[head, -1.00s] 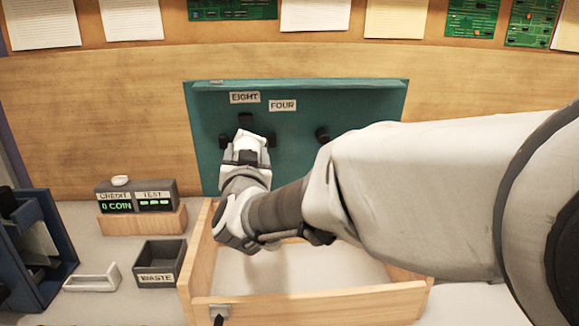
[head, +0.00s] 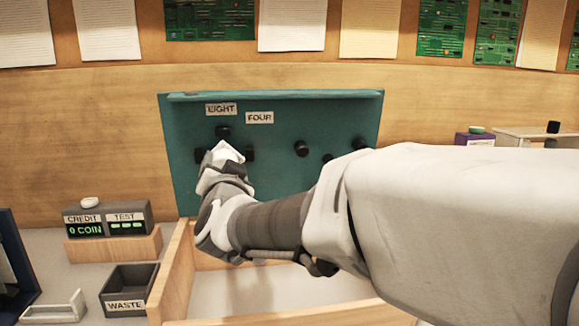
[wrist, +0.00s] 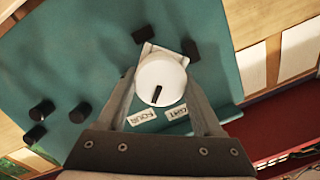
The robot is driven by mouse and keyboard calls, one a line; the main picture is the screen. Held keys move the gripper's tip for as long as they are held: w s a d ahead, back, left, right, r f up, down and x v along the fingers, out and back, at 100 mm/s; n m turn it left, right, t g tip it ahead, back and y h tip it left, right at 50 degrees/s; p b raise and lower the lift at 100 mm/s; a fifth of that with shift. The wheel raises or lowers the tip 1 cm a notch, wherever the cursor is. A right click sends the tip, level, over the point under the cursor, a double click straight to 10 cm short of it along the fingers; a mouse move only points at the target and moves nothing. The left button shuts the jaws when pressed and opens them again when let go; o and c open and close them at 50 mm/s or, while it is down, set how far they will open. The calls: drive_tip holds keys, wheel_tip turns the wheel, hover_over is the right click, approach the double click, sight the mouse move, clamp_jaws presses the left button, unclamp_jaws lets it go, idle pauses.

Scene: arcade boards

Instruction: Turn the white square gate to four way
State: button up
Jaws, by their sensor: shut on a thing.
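A teal board (head: 290,120) leans against the wooden wall. It bears the labels EIGHT (head: 221,109) and FOUR (head: 260,117) above the gate's place. My gripper (head: 226,158) is at the board's left part and hides most of the gate in the head view. In the wrist view, a white round knob with a black mark (wrist: 160,80) sits between my fingers (wrist: 160,92), which are shut on it. A white square plate (wrist: 150,48) shows partly behind the knob, turned askew to the board. The FOUR label also shows upside down in the wrist view (wrist: 142,117).
More black knobs (head: 301,148) are to the right. An open wooden drawer (head: 172,270) lies below my arm. A credit display (head: 108,218) and a waste bin (head: 129,290) are at left.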

drive_tip(key=o, duration=1.4)
drive_tip(key=shift+c, duration=0.2)
drive_tip(key=p+v, duration=0.2)
drive_tip(key=v, duration=1.5)
drive_tip(key=shift+s+p, duration=0.15)
drive_tip(key=shift+p, duration=0.15)
drive_tip(key=shift+d, duration=0.1)
